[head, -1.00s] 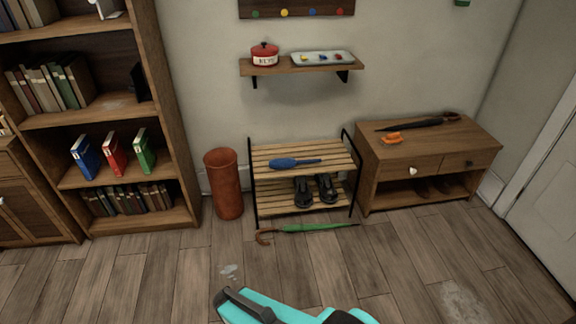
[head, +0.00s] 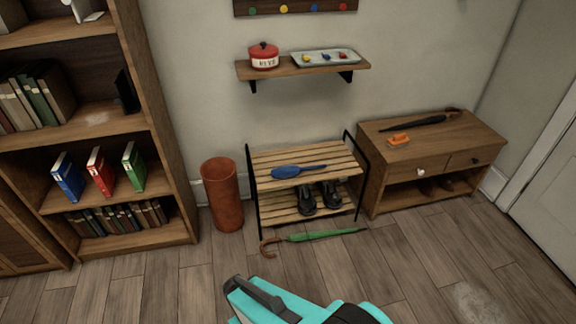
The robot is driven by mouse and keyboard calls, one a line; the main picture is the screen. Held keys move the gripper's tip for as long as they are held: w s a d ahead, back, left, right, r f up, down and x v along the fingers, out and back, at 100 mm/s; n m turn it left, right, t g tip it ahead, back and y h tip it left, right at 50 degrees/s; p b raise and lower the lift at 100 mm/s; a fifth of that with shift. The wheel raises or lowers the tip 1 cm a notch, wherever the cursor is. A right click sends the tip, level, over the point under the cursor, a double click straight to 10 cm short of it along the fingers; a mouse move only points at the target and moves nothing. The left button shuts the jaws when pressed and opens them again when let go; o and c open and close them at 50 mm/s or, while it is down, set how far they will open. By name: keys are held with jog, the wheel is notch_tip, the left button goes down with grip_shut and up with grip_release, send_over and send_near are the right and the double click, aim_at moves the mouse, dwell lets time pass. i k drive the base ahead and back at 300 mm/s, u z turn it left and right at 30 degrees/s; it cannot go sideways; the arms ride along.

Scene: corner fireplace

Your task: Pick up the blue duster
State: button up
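The blue duster (head: 298,171) lies on the upper slatted shelf of the shoe rack (head: 262,160). Its rounded blue head points left and its thin handle points right. Nothing covers it. A teal part of my own arm shows at the bottom edge, with a dark grey piece on it. I cannot make out the fingers of my gripper there. My arm is well in front of the rack and apart from the duster.
Black shoes (head: 307,198) stand on the rack's lower shelf. A green umbrella (head: 327,235) lies on the floor before it. A terracotta bin (head: 223,197) stands left of the rack, a wooden cabinet (head: 400,165) right. A wall shelf (head: 285,69) hangs above. Floor in front is mostly clear.

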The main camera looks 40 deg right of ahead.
aim_at(286, 171)
jog(key=z, duration=0.1)
jog(key=i, duration=1.2)
jog(key=u, duration=0.3)
